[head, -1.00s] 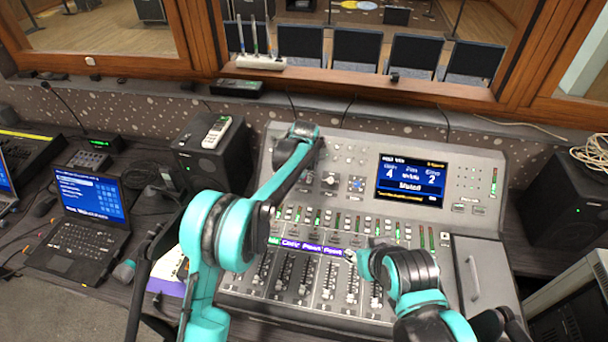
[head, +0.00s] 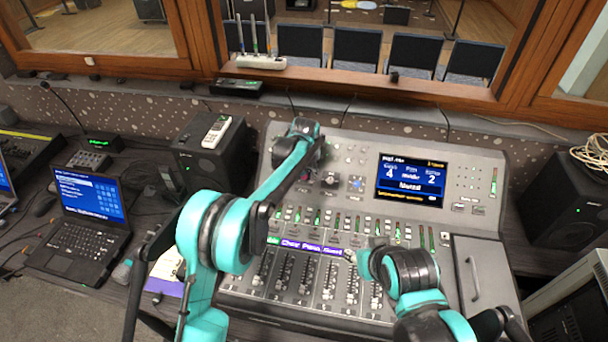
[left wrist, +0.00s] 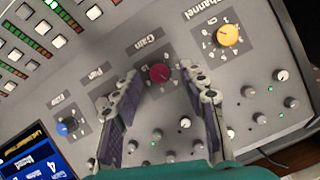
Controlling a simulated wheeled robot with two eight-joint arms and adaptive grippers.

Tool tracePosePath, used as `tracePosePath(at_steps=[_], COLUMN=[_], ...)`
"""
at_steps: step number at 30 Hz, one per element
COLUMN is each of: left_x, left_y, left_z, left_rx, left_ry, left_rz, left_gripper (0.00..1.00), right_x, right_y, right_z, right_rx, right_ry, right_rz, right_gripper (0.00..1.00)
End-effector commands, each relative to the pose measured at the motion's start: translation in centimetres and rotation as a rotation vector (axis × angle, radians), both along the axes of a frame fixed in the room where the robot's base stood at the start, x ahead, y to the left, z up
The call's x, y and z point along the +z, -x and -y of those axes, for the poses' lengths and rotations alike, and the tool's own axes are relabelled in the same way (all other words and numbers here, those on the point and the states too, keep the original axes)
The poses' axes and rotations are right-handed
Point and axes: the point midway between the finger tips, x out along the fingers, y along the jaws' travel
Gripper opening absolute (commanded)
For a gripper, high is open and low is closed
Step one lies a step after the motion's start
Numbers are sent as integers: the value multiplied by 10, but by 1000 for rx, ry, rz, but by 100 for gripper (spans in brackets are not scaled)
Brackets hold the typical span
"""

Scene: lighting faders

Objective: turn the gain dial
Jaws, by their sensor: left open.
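The gain dial (left wrist: 158,74) is a round dark red knob below its "Gain" label in the left wrist view. My left gripper (left wrist: 166,88) is open, with one finger on each side of the dial in that view and a gap to each. I cannot tell how far the fingertips are above the panel. In the head view my left gripper (head: 316,157) is over the upper left of the mixing console (head: 460,160), and hides the gain dial there. My right gripper (head: 352,256) is low over the console near the fader labels; its jaws are not clear.
A yellow channel dial (left wrist: 228,34) and a blue dial (left wrist: 67,127) flank the gain dial, with several small knobs nearby. The console has a lit screen (head: 410,181) and faders. A black speaker (head: 212,160) stands close left of the console.

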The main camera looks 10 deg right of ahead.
Motion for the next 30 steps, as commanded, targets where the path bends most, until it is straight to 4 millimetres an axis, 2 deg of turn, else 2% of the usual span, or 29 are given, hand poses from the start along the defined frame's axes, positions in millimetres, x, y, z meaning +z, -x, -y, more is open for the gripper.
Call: tracePosePath(at_steps=[9,15,20,30], left_x=[64,93,102,102], left_y=[22,32,34,34], left_z=[-2,-2,-3,-3], left_rx=[-1,-1,0,0], left_ry=[0,0,0,0], left_rz=[0,0,0,0], left_gripper=[43,43,43,43], right_x=[0,0,0,0], right_y=[0,0,0,0], right_z=[0,0,0,0], right_rx=[0,0,0,0], right_ry=[0,0,0,0], right_rz=[0,0,0,0], right_gripper=[40,40,40,40])
